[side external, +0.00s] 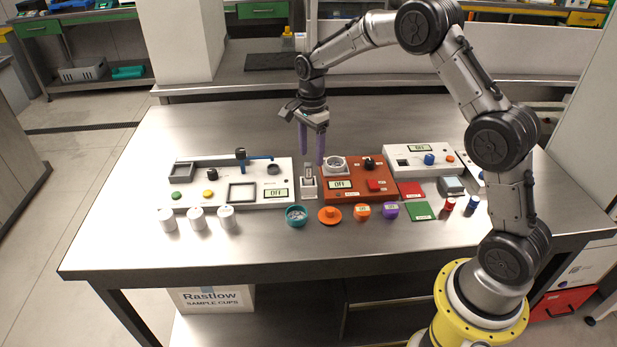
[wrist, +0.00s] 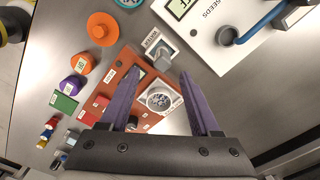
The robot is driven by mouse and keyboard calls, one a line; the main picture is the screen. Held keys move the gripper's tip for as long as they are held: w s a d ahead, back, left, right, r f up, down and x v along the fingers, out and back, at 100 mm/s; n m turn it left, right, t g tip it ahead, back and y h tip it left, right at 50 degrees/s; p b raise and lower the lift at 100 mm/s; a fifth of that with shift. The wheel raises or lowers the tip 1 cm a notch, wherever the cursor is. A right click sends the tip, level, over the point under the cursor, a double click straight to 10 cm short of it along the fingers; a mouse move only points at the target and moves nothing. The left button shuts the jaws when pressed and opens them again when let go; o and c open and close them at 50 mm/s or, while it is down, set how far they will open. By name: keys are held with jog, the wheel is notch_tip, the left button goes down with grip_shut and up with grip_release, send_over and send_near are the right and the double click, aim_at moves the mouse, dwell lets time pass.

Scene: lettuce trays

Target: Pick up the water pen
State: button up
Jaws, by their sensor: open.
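A small white stand (side external: 309,187) marked WATER sits between the white seed panel and the orange-red panel. It also shows in the wrist view (wrist: 151,39). A grey block-like piece (wrist: 163,57) stands in it, seen nearly end-on from above; it is likely the water pen, though its shape is hard to make out. My gripper (side external: 312,158) has two long purple fingers pointing down, apart and empty. It hangs above the table behind the stand. In the wrist view the fingertips (wrist: 160,73) lie to either side of the grey piece's lower edge, with the piece just beyond them.
The orange-red panel (side external: 344,196) with a round white dish (side external: 335,164) is right of the stand. The white seed panel (side external: 215,194) with a blue arm (side external: 258,157) is left. Cups, an orange lid (side external: 330,215) and small jars line the front. The front table edge is clear.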

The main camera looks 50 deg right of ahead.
aim_at(308, 164)
jog(key=shift+w+a+f, duration=0.1)
jog(key=shift+a+f, duration=0.1)
jog(key=shift+f, duration=1.3)
jog(key=shift+w+a+f, duration=0.1)
jog(key=shift+a+f, duration=0.05)
jog(key=shift+f, duration=1.3)
grip_shut()
